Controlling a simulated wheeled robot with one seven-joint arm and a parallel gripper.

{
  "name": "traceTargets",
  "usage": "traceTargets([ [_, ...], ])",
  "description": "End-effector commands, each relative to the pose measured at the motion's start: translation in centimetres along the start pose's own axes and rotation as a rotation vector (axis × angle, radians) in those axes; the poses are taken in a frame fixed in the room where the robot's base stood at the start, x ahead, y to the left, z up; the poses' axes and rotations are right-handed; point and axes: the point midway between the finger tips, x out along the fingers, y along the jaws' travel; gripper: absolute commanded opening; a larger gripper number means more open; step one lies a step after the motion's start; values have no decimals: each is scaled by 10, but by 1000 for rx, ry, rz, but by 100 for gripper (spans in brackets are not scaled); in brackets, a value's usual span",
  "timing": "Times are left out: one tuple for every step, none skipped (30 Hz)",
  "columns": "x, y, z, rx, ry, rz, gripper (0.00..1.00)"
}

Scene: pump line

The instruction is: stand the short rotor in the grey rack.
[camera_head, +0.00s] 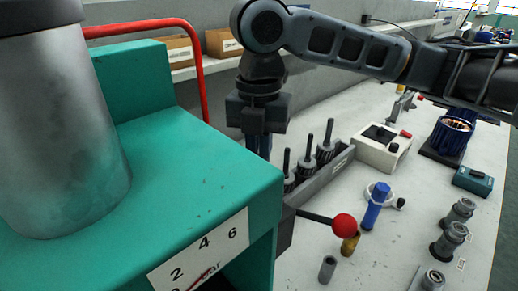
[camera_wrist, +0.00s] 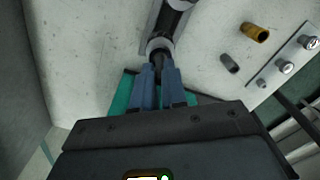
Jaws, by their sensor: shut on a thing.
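The grey rack (camera_head: 326,178) stands on the white bench, with three dark-shafted rotors (camera_head: 307,158) upright in it. Its near left end is hidden behind the green machine. My gripper (camera_head: 259,146) points down just left of the rack, its fingertips partly hidden by the green machine. In the wrist view, my gripper (camera_wrist: 158,75) is shut on a dark shaft, which I take to be the short rotor (camera_wrist: 160,46). Grey and dark round parts show beyond the fingertips. In the head view the held part is hidden, so its length cannot be told.
The green machine (camera_head: 190,180) fills the near left, with a red-ball lever (camera_head: 344,226) in front of the rack. A white box (camera_head: 384,150) is behind the rack.

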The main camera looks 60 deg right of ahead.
Motion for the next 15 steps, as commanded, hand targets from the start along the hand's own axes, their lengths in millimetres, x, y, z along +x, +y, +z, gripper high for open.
traceTargets([
  [2,0,0,0,0,1,0],
  [2,0,0,0,0,1,0],
  [4,0,0,0,0,1,0],
  [4,0,0,0,0,1,0],
  [5,0,0,0,0,1,0],
  [6,0,0,0,0,0,0],
  [7,0,0,0,0,0,0],
  [8,0,0,0,0,0,0],
  [9,0,0,0,0,0,0],
  [10,0,0,0,1,0,0],
  [10,0,0,0,1,0,0],
  [11,0,0,0,1,0,0],
  [12,0,0,0,1,0,0],
  [13,0,0,0,1,0,0],
  [14,0,0,0,1,0,0],
])
